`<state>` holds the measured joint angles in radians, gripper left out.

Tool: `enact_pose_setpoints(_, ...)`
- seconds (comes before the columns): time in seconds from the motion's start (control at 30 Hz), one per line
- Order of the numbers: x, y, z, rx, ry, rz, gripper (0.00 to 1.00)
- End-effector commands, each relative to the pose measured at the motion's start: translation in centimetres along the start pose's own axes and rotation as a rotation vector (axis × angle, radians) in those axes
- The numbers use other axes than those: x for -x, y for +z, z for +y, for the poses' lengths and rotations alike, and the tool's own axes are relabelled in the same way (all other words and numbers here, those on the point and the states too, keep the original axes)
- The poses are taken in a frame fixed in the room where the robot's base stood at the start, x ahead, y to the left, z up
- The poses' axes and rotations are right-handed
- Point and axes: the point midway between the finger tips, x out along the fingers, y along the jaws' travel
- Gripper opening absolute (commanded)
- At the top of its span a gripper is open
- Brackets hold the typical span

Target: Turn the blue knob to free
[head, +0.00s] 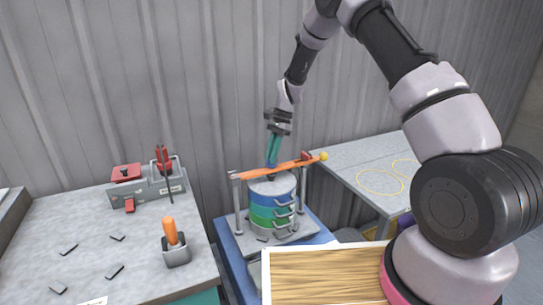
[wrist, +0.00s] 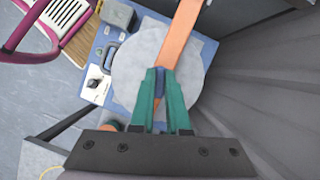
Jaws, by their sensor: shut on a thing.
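My gripper (head: 271,158) points down above a clamp frame and its teal fingers are shut on the blue knob (head: 271,164). Only a little of the knob shows below the fingertips. The knob sits over an orange bar (head: 250,174) that lies across the top of the frame, with a yellow ball at its right end. Beneath the bar stands a stack of round blue and green sieves (head: 270,199) with handles on its side. In the wrist view, my gripper (wrist: 160,72) is over the orange bar (wrist: 183,25), and the fingers mostly hide the knob.
The left bench (head: 60,215) holds a grey rack with red tools (head: 147,190), an orange-handled tool in a grey block (head: 174,245) and several dark flat pieces. The right table (head: 350,155) carries yellow rings. A corrugated wall stands close behind. A wooden board (head: 320,275) lies in front.

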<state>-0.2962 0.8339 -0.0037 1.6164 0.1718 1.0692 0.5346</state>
Motion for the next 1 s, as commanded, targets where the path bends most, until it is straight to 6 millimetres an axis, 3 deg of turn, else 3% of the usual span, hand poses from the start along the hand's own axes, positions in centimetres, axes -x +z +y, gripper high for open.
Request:
enact_pose_setpoints(0.6,-0.01,0.01,-0.08,0.502,0.207,0.0,0.0)
enact_pose_setpoints(1.0,-0.02,-0.03,-0.01,0.662,0.274,0.0,0.0)
